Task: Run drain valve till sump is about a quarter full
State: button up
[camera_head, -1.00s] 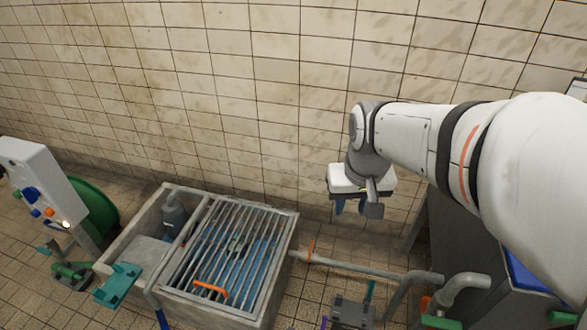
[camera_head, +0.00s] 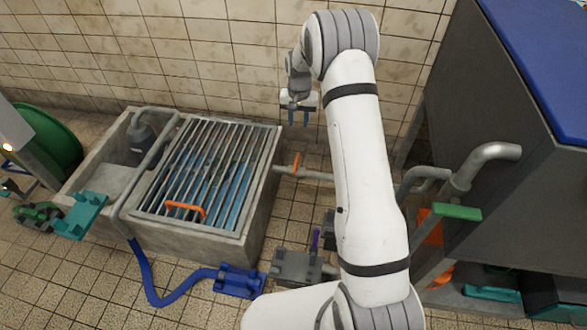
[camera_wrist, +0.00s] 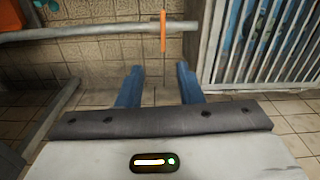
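The drain valve's orange handle (camera_head: 297,164) stands crosswise on the grey pipe (camera_head: 318,175) that runs into the right side of the sump. In the wrist view the orange handle (camera_wrist: 163,31) shows ahead, between the lines of my fingers. The sump (camera_head: 255,190) is a concrete basin under a barred grate, with blue water (camera_head: 232,190) showing between the bars. Its exact level cannot be told. My gripper (camera_head: 299,122) points down above the valve, apart from it. Its blue fingers (camera_wrist: 159,76) are spread and empty.
An orange handle (camera_head: 186,210) lies on the grate. A blue hose (camera_head: 150,285) runs along the floor to a blue fitting (camera_head: 240,281). A grey block (camera_head: 297,266) is on the floor nearby. A dark tank (camera_head: 490,130) with bent pipes (camera_head: 480,165) stands at right. The tiled wall is behind.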

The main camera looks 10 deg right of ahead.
jog(key=b, duration=0.4)
send_over(296, 161)
jog(key=shift+m, duration=0.4)
notch_tip(296, 161, down, 16)
jog(key=shift+r, duration=0.1)
notch_tip(296, 161, down, 8)
jog(key=shift+b, duration=1.2)
